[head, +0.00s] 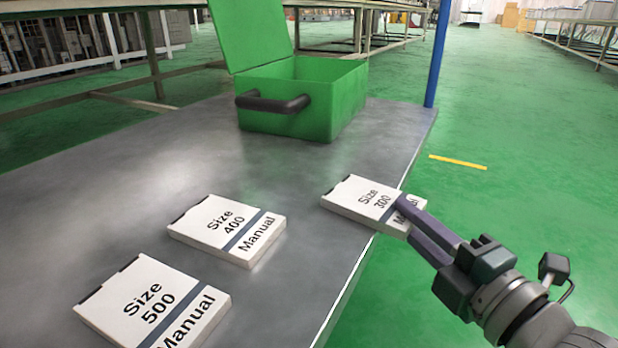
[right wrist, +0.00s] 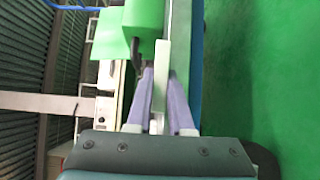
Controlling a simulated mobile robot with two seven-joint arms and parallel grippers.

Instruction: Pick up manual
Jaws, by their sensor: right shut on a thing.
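Three white manuals lie in a spread on the grey table. The Size 300 manual (head: 362,198) is at the table's right edge, partly overhanging it. The Size 400 manual (head: 225,228) lies to its left, and the Size 500 manual (head: 152,302) is at the front left. My right gripper (head: 405,212) is shut on the near right corner of the Size 300 manual, covering part of its label. In the right wrist view the manual (right wrist: 162,75) shows edge-on between the two purple fingers (right wrist: 160,90). My left gripper is not in view.
An open green box (head: 340,92) with a dark handle (head: 272,103) stands at the back of the table (head: 150,170). A blue post (head: 437,55) rises at the table's far right corner. Open green floor lies to the right.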

